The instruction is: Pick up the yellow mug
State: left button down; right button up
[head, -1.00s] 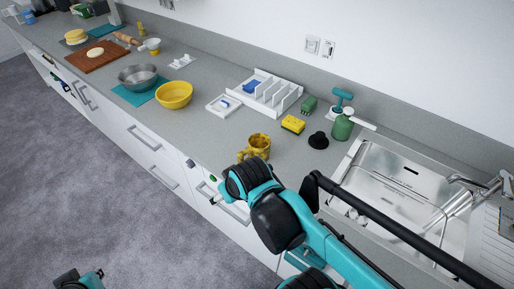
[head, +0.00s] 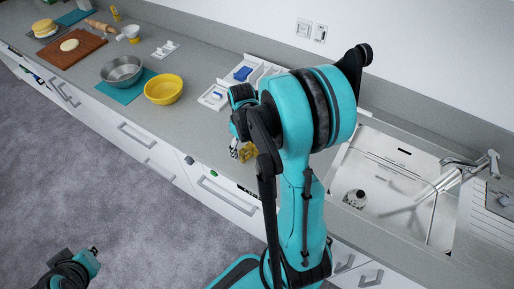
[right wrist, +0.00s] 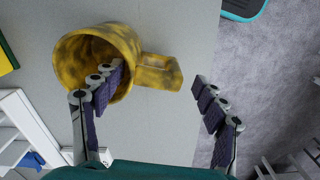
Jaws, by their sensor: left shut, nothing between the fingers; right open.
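The yellow mug (head: 249,152), mottled with darker patches, stands on the grey counter near its front edge, partly hidden behind my right arm in the head view. In the right wrist view the mug (right wrist: 120,52) shows its open mouth, with its handle (right wrist: 160,72) pointing right. My right gripper (right wrist: 156,80) is open. Its left finger overlaps the mug's mouth, its right finger is beyond the handle's end, and the handle lies between them. I cannot tell whether the left finger is inside the mug. My left gripper (head: 94,250) is shut and empty, low over the floor.
A yellow bowl (head: 163,89) and a metal bowl (head: 121,70) stand left of the mug. A white divided rack (right wrist: 22,125) is close by in the right wrist view. The sink (head: 385,170) is to the right.

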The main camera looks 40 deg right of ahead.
notch_tip(320, 180, down, 5)
jog(key=shift+w+d+r+b, duration=0.1)
jog(key=shift+b, duration=0.6)
jog(key=c, duration=1.6)
jog(key=shift+r, duration=0.15)
